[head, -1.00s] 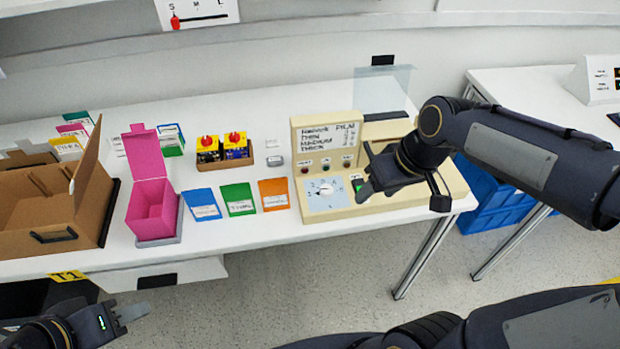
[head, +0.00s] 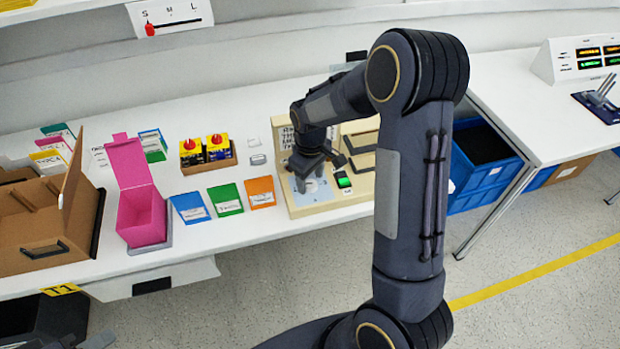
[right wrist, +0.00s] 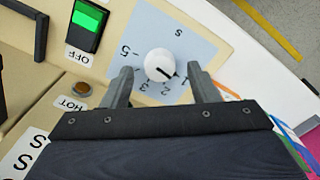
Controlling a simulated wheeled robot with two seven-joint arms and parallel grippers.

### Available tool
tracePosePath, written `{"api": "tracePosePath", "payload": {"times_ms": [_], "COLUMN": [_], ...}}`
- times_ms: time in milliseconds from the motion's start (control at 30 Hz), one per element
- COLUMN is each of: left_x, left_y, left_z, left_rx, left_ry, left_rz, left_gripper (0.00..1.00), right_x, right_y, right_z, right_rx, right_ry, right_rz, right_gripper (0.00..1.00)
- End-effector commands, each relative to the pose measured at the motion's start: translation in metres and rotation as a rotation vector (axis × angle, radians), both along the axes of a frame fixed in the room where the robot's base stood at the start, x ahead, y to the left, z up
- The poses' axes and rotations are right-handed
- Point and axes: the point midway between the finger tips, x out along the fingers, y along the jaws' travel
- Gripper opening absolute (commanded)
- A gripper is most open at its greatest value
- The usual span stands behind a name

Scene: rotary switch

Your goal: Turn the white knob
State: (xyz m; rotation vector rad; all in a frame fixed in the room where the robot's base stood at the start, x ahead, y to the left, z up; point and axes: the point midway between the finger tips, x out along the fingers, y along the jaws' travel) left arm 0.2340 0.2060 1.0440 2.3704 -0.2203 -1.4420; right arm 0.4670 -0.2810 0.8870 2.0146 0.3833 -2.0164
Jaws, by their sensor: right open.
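The white knob (right wrist: 159,65) sits on a pale blue dial plate (right wrist: 187,43) with printed marks, on a cream control box. Its dark pointer line points down and right in the right wrist view, near the "1" mark. My right gripper (right wrist: 160,70) is open, with one finger on each side of the knob; I cannot tell whether they touch it. In the head view my right gripper (head: 313,178) is over the dial plate and hides the knob. Only a tip of my left gripper (head: 98,341) shows at the bottom left edge.
A lit green switch (right wrist: 87,25) labelled OFF and a brown button (right wrist: 81,89) labelled HOT are beside the dial. Orange (head: 261,192), green (head: 226,199) and blue (head: 190,208) cards lie left of the box. A pink box (head: 141,218) stands farther left.

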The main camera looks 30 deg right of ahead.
Motion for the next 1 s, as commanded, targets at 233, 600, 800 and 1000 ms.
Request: {"api": "tracePosePath", "payload": {"times_ms": [233,600,800,1000], "left_x": [0.0000,0.0000,0.0000,0.0000], "left_y": [0.0001,0.0000,0.0000,0.0001], "left_z": [0.0009,0.0009,0.0009,-0.0001], "left_rx": [0.000,0.000,0.000,0.000], "left_ry": [0.000,0.000,0.000,0.000], "left_rz": [0.000,0.000,0.000,0.000], "left_gripper": [0.36,0.36,0.36,0.36], "right_x": [-0.0003,-0.0003,-0.0002,-0.0001], "right_y": [-0.0002,-0.0002,-0.0002,0.0000], "right_z": [-0.0121,-0.0116,-0.0115,-0.0116], "right_rx": [0.000,0.000,0.000,0.000], "right_ry": [-0.001,-0.001,-0.001,-0.001], "right_rz": [-0.001,-0.001,-0.002,-0.025], "right_gripper": [0.54,0.28,0.09,0.09]}}
